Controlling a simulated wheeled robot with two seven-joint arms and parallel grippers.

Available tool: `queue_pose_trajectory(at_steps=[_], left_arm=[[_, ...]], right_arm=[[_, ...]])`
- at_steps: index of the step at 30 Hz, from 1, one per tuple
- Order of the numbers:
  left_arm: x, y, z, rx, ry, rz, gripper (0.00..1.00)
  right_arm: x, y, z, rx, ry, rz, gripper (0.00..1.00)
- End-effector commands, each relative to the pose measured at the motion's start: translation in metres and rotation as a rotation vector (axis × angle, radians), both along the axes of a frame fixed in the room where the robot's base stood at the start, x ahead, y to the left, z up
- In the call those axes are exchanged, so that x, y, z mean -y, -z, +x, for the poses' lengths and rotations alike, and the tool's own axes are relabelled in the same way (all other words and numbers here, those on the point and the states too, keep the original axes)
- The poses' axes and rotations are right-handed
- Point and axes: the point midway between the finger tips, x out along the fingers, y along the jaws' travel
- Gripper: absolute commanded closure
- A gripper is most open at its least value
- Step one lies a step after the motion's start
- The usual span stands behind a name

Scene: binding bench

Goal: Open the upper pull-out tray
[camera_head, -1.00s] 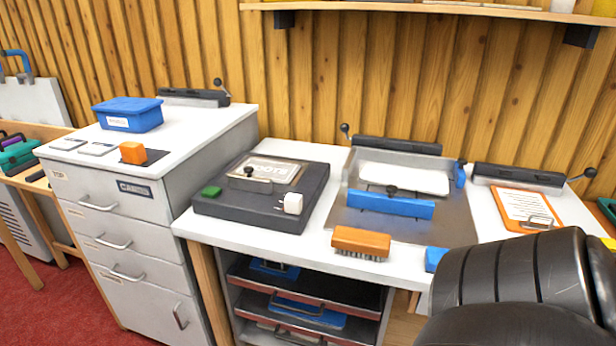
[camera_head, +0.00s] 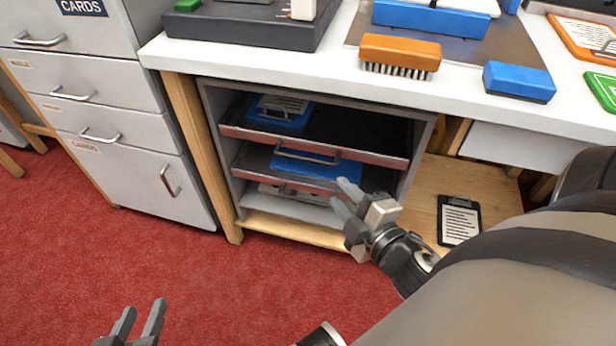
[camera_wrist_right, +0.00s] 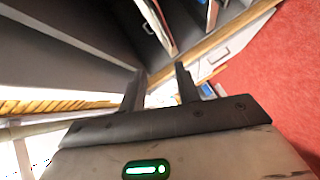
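The upper pull-out tray (camera_head: 375,159) is in the open-fronted cabinet under the bench. It has a metallic front strip with a bar handle (camera_head: 308,156), and a blue box (camera_head: 282,122) sits at its left. It looks pushed in. The lower tray (camera_head: 250,176) is below it, with a blue item on it. My right gripper (camera_head: 342,196) is open and empty, in front of the cabinet, below and right of the handle and apart from it. Its open fingers also show in the right wrist view (camera_wrist_right: 160,86). My left gripper (camera_head: 138,318) is open and empty over the carpet, lower left.
The white worktop (camera_head: 340,75) overhangs the cabinet and carries an orange brush (camera_head: 400,52) and a blue block (camera_head: 518,80). A wooden leg (camera_head: 200,150) and a grey drawer unit (camera_head: 100,90) stand left. A black clipboard (camera_head: 459,220) lies on the wooden shelf at right. Red carpet is clear in front.

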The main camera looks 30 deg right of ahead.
Motion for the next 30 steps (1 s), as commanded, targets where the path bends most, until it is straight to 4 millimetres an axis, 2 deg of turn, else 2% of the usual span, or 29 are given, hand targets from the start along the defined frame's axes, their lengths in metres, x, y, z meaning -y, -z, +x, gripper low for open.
queue_pose_trajectory(at_steps=[1, 3, 7, 11, 24, 30], left_arm=[[0.003, 0.017, 0.001, 0.009, 0.008, -0.009, 0.64], [0.005, 0.02, 0.001, 0.014, 0.016, -0.017, 0.64], [0.007, 0.02, 0.001, 0.018, 0.022, -0.023, 0.64], [0.007, 0.018, 0.001, 0.012, 0.022, -0.021, 0.64], [0.006, 0.021, 0.001, -0.002, 0.02, -0.014, 0.64], [0.006, 0.021, 0.002, 0.007, 0.019, -0.018, 0.64]], right_arm=[[0.004, 0.02, -0.001, 0.008, -0.014, -0.078, 0.68], [0.008, 0.025, -0.003, 0.012, -0.032, -0.159, 0.68], [0.011, 0.027, 0.0, 0.016, -0.051, -0.232, 0.68], [0.012, 0.025, 0.014, 0.019, -0.056, -0.24, 0.68], [0.019, 0.038, 0.106, 0.018, -0.052, -0.238, 0.68], [0.021, 0.044, 0.138, 0.016, -0.05, -0.235, 0.68]])
